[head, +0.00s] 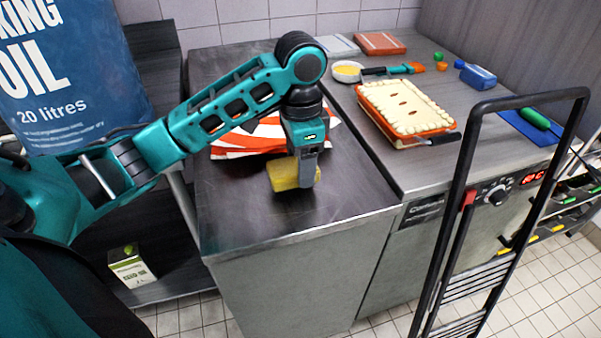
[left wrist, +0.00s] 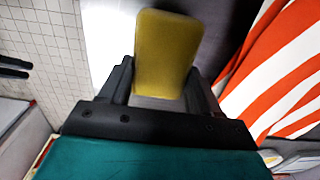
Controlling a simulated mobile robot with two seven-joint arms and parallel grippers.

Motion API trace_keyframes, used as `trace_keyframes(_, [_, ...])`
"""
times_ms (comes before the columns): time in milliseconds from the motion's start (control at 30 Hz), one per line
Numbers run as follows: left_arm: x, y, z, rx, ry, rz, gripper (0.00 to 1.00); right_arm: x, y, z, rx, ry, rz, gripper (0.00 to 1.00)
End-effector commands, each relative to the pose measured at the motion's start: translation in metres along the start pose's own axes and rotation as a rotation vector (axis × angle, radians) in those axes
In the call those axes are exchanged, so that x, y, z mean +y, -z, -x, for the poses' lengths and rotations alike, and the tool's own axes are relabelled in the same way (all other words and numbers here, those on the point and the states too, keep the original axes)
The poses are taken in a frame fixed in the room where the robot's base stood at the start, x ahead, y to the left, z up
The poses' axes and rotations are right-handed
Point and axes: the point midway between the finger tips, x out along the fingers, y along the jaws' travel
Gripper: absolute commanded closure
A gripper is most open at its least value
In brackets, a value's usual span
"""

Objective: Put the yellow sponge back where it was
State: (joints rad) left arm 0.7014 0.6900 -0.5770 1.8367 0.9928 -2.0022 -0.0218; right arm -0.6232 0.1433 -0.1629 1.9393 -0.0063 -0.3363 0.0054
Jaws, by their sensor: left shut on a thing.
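The yellow sponge (head: 283,174) is a small block, seen over the front part of the dark steel counter (head: 240,212). My left gripper (head: 307,180) points down and is shut on the sponge, partly hiding it in the head view. The left wrist view shows the sponge (left wrist: 165,45) between the two fingers of the left gripper (left wrist: 160,88). I cannot tell whether the sponge touches the counter. An orange-and-white striped cloth (head: 238,139) lies behind the sponge; it also shows in the left wrist view (left wrist: 285,70). My right gripper is not in view.
A green-and-white carton (head: 131,266) sits on a low shelf.

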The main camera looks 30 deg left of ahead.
Motion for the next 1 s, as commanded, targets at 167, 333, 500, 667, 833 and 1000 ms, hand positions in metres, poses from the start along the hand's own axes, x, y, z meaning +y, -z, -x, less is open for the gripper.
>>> trace_keyframes(167, [0.000, 0.000, -0.025, -0.001, 0.000, -0.001, 0.71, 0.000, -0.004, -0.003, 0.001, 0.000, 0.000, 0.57])
trace_keyframes(333, [0.000, 0.000, -0.025, 0.000, 0.001, -0.001, 0.71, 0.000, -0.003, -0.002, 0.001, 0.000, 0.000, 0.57])
trace_keyframes(500, [0.000, 0.000, -0.026, -0.001, 0.000, -0.001, 0.35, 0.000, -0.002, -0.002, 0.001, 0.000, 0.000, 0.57])
trace_keyframes(667, [0.000, 0.000, -0.026, -0.001, 0.000, -0.001, 0.19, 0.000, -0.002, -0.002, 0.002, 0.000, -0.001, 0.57])
trace_keyframes(833, [0.000, 0.000, -0.026, -0.001, 0.001, -0.001, 0.12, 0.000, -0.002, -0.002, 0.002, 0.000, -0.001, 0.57])
trace_keyframes(1000, [0.000, 0.000, -0.025, 0.000, 0.001, -0.001, 0.12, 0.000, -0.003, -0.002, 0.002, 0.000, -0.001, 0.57])
